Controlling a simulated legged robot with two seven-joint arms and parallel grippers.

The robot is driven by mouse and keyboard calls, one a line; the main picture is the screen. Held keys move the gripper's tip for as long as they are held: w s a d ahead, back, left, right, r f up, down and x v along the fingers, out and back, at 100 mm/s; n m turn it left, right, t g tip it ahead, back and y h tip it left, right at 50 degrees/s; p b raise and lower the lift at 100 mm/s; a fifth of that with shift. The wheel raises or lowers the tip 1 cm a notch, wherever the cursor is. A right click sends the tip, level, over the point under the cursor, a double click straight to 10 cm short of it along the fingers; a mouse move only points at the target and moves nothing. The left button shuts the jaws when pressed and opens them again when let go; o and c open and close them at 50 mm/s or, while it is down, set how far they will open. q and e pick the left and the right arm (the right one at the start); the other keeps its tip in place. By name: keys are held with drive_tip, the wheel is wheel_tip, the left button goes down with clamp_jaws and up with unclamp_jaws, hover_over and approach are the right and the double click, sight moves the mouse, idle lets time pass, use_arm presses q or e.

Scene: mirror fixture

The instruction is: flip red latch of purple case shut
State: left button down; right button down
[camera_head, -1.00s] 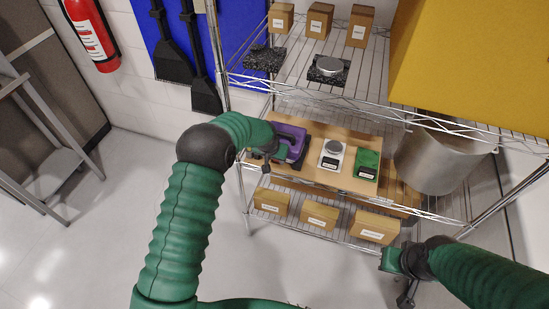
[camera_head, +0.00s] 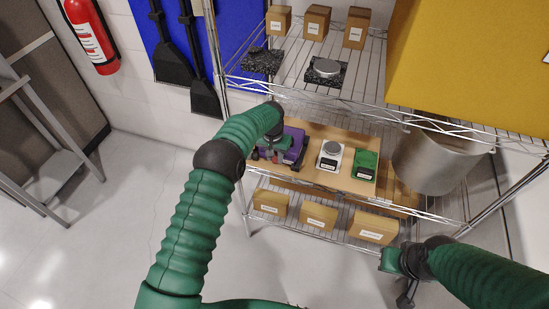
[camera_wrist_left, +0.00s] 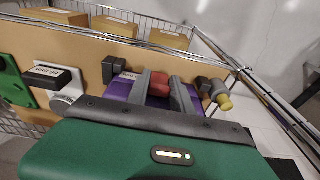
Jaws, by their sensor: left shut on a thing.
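The purple case (camera_head: 295,152) sits at the left end of the wooden board on the middle shelf. It also shows in the left wrist view (camera_wrist_left: 118,89), partly hidden behind my gripper. The red latch (camera_wrist_left: 159,83) is between the two grey fingers of my left gripper (camera_wrist_left: 162,90), which is shut on it. In the head view my left gripper (camera_head: 272,154) is at the left part of the case and the latch is not clear. My right gripper (camera_head: 405,294) hangs in front of the rack at lower right, away from the case; its finger opening is unclear.
A white device (camera_head: 330,155) and a green device (camera_head: 365,166) stand right of the case on the wooden board (camera_head: 349,134). Cardboard boxes (camera_head: 319,217) are on the shelf below. A metal bin (camera_head: 437,165) stands at right. The upper wire shelf (camera_head: 300,91) lies above.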

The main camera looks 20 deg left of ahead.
idle(0.3)
use_arm(q)
drive_tip(key=c, duration=1.1)
unclamp_jaws()
drive_tip(key=shift+w, duration=0.1)
use_arm(e)
drive_tip(key=shift+w, duration=0.1)
